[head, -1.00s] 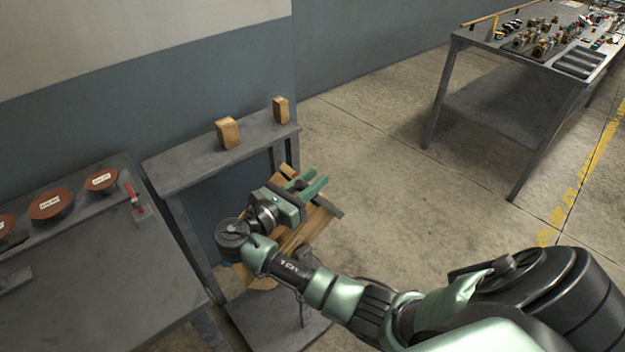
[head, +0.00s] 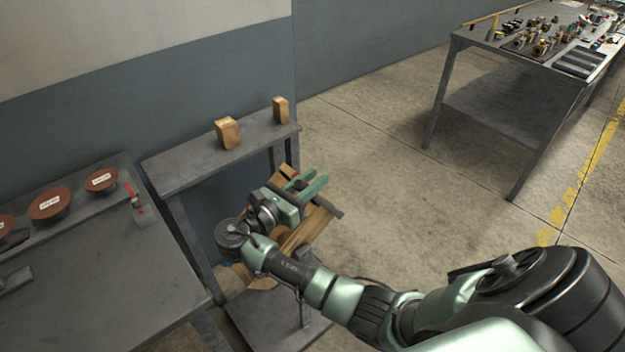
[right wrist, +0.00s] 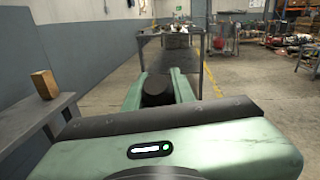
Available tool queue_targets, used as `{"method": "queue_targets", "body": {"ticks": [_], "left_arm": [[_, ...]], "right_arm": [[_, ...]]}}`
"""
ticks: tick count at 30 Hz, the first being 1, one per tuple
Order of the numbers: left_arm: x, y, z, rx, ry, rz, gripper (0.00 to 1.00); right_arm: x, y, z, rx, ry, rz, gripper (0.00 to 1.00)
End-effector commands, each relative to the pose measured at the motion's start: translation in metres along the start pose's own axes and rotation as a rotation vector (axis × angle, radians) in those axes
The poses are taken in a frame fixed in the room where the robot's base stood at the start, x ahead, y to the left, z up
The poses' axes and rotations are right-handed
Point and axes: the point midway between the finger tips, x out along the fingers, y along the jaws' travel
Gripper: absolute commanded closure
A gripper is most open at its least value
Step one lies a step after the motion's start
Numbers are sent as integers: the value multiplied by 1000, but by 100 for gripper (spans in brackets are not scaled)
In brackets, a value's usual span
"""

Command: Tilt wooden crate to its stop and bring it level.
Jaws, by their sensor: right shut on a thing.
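The wooden crate (head: 318,222) is in the middle of the head view, on a low dark stand (head: 268,322). Its planks slant in the picture, and my right arm and gripper hide much of it. I cannot tell its exact tilt. My right gripper (head: 312,186) is over the crate's upper side. In the right wrist view a dark round grip (right wrist: 155,90) sits between its two green fingers, and the gripper is shut on it. How the grip joins the crate is hidden. My left gripper is not in view.
A narrow grey shelf (head: 190,165) with two wooden blocks (head: 228,132) stands behind the crate. A workbench (head: 110,270) with red-brown discs is at the left. A table (head: 480,52) with parts is at the far right. The floor between is clear.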

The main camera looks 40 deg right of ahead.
Motion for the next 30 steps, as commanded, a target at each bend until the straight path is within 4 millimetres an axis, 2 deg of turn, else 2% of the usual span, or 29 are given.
{"method": "queue_targets", "body": {"ticks": [20, 26, 30], "left_arm": [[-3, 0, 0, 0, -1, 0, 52], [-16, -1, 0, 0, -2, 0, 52], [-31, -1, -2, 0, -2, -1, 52]], "right_arm": [[1, 0, 0, 0, 7, 1, 100], [11, -2, 1, 4, 43, 2, 100], [24, -4, 1, 10, 91, 6, 100]]}}
